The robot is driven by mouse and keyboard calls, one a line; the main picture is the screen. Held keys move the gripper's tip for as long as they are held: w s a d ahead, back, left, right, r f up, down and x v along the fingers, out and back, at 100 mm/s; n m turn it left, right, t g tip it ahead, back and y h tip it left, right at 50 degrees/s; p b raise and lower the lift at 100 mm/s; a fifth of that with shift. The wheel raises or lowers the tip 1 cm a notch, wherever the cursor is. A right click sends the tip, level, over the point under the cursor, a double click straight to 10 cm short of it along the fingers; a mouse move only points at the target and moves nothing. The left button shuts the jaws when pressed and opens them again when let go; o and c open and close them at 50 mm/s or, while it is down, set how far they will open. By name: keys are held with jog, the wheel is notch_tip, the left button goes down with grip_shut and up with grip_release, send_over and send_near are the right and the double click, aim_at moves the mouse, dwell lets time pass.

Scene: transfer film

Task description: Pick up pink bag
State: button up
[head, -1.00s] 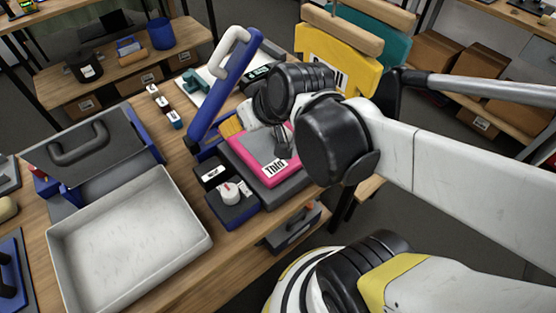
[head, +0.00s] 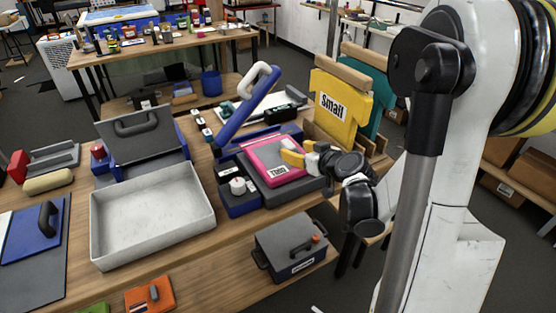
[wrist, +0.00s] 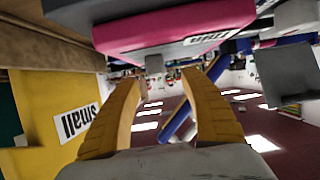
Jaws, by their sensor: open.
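A flat pink item (head: 262,160), which I take to be the pink bag, lies on a dark grey block of the heat press on the bench. It has a grey panel on top and a white label at its front. It also shows in the wrist view (wrist: 175,28), along the top of the picture. My gripper (head: 287,153) has yellow fingers and is at the item's right side in the head view. In the wrist view my gripper (wrist: 165,85) is open, with nothing between the fingers. I cannot tell whether a finger touches the item.
The press's blue lever (head: 242,112) with a white handle rises behind the item. An empty white tray (head: 150,222) stands at left. A grey lidded box (head: 291,247) sits below, on the lower shelf.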

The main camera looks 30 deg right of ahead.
aim_at(291, 146)
jog(key=b+x, duration=0.2)
jog(key=x, duration=0.4)
jog(key=shift+w+d, duration=0.2)
jog(key=shift+w, duration=0.1)
jog(key=shift+s, duration=0.1)
jog(key=shift+c, duration=0.5)
grip_shut()
